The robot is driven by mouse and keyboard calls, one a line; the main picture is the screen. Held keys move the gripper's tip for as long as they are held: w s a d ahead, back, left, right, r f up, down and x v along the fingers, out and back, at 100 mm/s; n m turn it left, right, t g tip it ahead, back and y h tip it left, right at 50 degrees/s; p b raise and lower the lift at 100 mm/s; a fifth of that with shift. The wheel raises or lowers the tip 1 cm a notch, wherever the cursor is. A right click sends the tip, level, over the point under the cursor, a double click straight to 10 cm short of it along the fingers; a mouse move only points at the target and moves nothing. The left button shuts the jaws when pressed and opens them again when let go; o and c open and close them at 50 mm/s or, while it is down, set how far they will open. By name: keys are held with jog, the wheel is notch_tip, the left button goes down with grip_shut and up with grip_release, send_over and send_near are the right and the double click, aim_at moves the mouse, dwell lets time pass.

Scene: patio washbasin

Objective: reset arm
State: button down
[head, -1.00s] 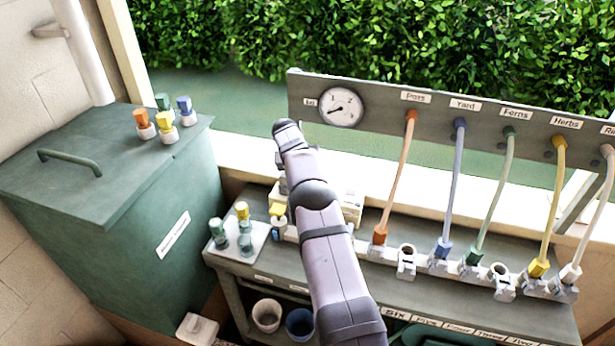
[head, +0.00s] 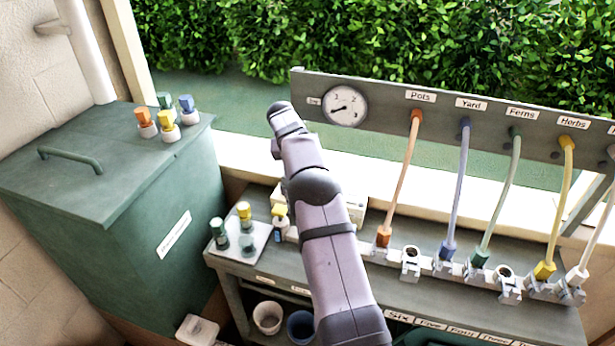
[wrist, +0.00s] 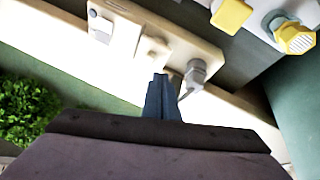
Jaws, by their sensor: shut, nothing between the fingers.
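My arm reaches up through the middle of the head view, in front of the bench. My gripper (wrist: 162,95) shows in the wrist view with its dark fingers together and nothing between them. In the head view its tip is hidden behind my own arm. In the wrist view, a cream block with a grey fitting (wrist: 196,72) lies beyond the fingertips. I cannot tell the exact gap, but no contact shows.
A grey bench (head: 440,318) carries a row of sockets with coloured hoses under a labelled panel (head: 390,105) with a gauge (head: 345,106). A small tray (head: 262,232) holds capped connectors. A green bin (head: 120,215) with several connectors on its lid stands left.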

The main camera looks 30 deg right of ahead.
jog(key=shift+v, duration=1.2)
jog(key=s+a+f+n+y, duration=0.1)
jog(key=s+a+n, duration=0.1)
jog(key=s+a, duration=0.5)
jog(key=s+a+f+n+g+y, duration=0.1)
jog(key=s+a, duration=0.6)
jog(key=s, duration=1.2)
jog(key=s+a+f+n+g+y, duration=0.1)
jog(key=s+a+f+n+y, duration=0.1)
jog(key=s+a, duration=0.6)
jog(key=s+f, duration=0.1)
jog(key=s, duration=0.4)
jog(key=shift+n, duration=0.4)
jog(key=shift+s+f, duration=0.1)
